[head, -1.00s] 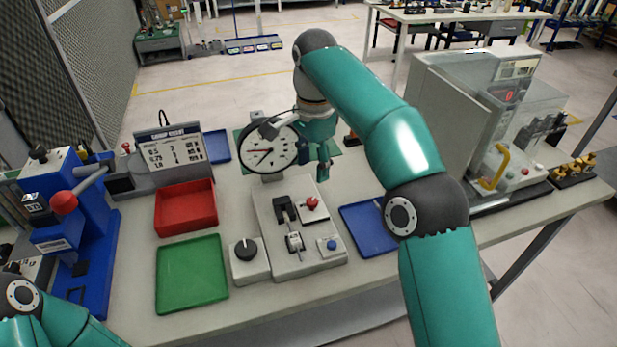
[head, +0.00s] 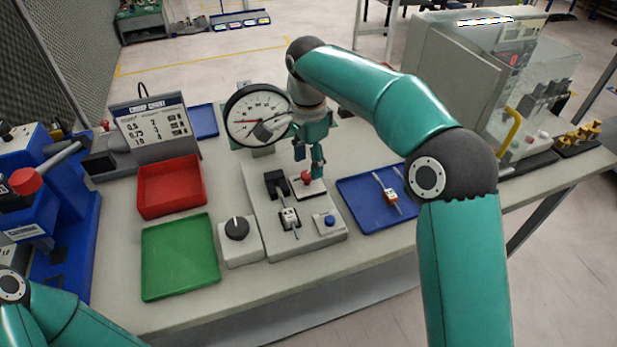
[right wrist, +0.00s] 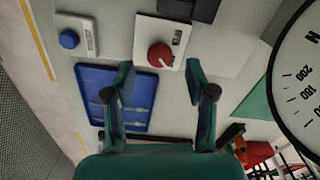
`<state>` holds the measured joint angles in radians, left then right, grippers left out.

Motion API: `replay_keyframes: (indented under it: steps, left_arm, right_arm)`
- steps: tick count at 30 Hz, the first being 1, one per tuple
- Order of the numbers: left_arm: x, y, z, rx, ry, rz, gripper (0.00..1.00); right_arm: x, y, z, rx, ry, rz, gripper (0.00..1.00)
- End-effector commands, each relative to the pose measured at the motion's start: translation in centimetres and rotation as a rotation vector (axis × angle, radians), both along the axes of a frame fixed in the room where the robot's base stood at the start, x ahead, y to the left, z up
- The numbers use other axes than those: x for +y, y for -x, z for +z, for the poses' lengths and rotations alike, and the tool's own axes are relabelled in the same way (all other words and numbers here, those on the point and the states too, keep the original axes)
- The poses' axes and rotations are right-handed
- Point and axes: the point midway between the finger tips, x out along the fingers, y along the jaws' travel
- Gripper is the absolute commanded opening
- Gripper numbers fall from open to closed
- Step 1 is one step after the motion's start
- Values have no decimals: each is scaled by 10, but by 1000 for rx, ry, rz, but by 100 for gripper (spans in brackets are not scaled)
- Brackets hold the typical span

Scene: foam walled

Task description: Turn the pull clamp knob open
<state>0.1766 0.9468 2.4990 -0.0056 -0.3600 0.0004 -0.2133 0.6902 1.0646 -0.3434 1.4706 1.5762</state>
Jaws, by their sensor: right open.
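A red knob (head: 306,177) with a pointer mark sits on a white plate on the grey fixture (head: 255,192). In the right wrist view the red knob (right wrist: 160,54) shows near the top middle. My right gripper (head: 309,161) points down just above the knob. In the right wrist view its two fingers (right wrist: 160,72) are apart and empty, with the knob beyond the gap between them. I cannot tell whether a finger touches the knob. My left arm shows at the lower left, but its gripper is out of view.
A round dial gauge (head: 256,114) stands close behind and left of my right gripper. A blue tray (head: 352,206) with small parts lies right of the fixture. A black knob box (head: 240,252), blue button (head: 330,220), green tray (head: 180,257) and red bin (head: 170,190) are near.

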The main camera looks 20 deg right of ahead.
Motion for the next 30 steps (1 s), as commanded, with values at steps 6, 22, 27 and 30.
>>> replay_keyframes:
  steps: [6,22,27,30]
  left_arm:
    - [0,0,-4,0,0,0,60]
    - [0,0,-5,0,0,0,60]
    - [0,0,-5,0,0,0,60]
    - [0,0,-5,0,0,0,60]
  right_arm:
    - [0,0,-31,2,1,1,55]
    - [0,0,-41,-1,0,0,42]
    - [0,0,-41,-1,0,0,14]
    - [0,0,-41,-1,0,0,0]
